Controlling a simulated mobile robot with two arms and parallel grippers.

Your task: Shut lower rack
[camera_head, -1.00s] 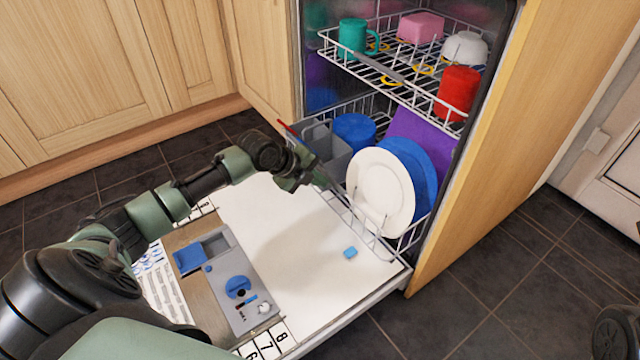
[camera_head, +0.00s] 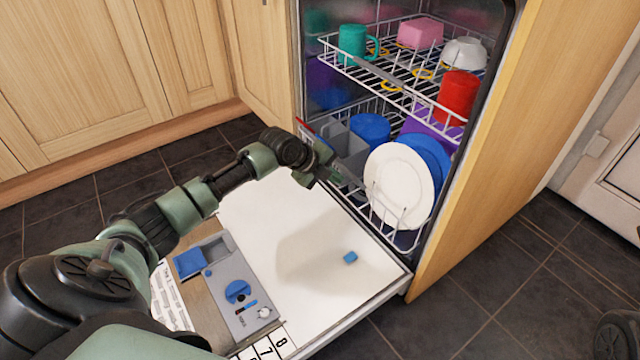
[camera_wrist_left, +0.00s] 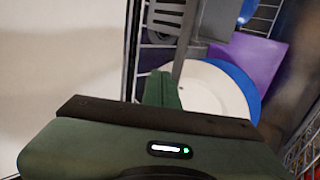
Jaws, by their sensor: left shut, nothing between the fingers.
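The lower rack (camera_head: 369,222) is partly out of the dishwasher, over the inner end of the open door (camera_head: 310,240). It holds a white plate (camera_head: 399,186), a blue plate (camera_head: 432,158), a blue cup (camera_head: 370,129), a purple item (camera_head: 425,128) and a grey cutlery basket (camera_head: 345,145). My left gripper (camera_head: 325,175) is at the rack's front edge beside the basket, shut with nothing in it. In the left wrist view its green finger (camera_wrist_left: 161,91) is in front of the white plate (camera_wrist_left: 213,93), near the basket (camera_wrist_left: 170,20). Contact with the rack is unclear. My right gripper is not seen.
A wooden panel (camera_head: 510,150) borders the right side.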

